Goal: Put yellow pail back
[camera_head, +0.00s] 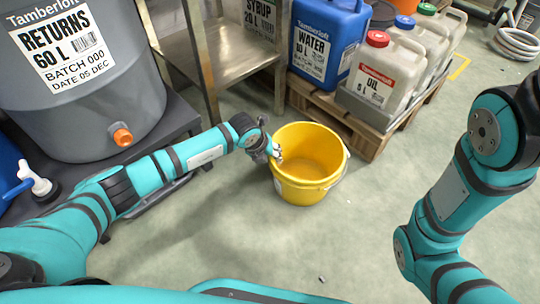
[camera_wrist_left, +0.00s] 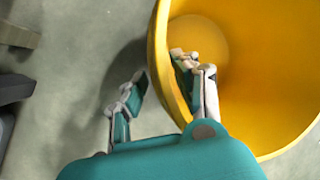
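The yellow pail (camera_head: 300,190) looks upright on the green-grey floor, right of the metal bench and in front of the wooden pallet. It is open-topped and looks empty, with a thin wire handle down at its right side. My left gripper (camera_head: 272,152) is at the pail's left rim. In the left wrist view, the fingers of this gripper (camera_wrist_left: 158,70) are spread apart, one outside the pail (camera_wrist_left: 245,90) and one inside, with the wall between them. A gap shows between the outer finger and the wall. My right arm shows at the right, but its gripper is out of view.
A pallet (camera_head: 362,140) at the back carries a blue water can (camera_head: 325,40), a white oil can (camera_head: 380,75) and other cans. A metal bench (camera_head: 225,50) stands behind left, beside a grey returns barrel (camera_head: 85,90). A coiled hose (camera_head: 517,42) lies far right. The front floor is mostly clear.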

